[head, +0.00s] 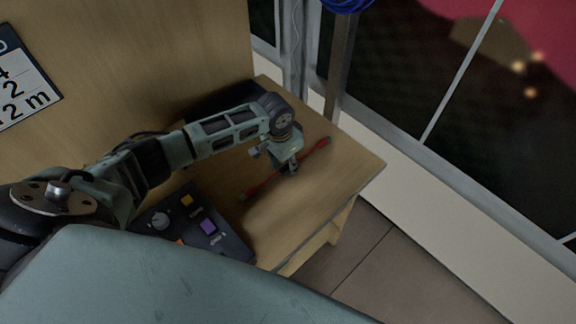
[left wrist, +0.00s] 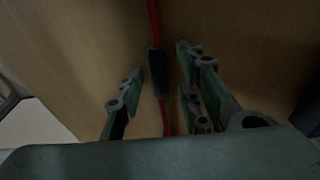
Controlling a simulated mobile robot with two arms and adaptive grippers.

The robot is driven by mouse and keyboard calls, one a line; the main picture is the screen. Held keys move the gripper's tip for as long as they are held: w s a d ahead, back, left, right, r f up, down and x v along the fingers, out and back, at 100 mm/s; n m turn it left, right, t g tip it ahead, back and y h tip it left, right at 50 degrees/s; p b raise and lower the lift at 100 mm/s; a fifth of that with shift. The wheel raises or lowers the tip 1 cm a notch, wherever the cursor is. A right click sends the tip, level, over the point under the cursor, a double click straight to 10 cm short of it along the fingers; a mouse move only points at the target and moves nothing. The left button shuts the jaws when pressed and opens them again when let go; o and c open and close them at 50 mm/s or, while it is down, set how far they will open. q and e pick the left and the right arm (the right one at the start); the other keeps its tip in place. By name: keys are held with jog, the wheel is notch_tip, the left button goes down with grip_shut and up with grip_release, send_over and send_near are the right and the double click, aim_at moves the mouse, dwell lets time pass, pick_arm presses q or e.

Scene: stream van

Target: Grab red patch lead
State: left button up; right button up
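My right gripper is not in view.
The wooden table (head: 345,172) has a free right corner. A dark control box (head: 197,222) with a knob and coloured buttons stands at its near left. A wooden panel (head: 150,50) rises behind. Glass windows and tiled floor (head: 350,255) lie to the right.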

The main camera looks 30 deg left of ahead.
pick_arm(q)
grip_shut()
jog(key=shift+r, duration=0.15)
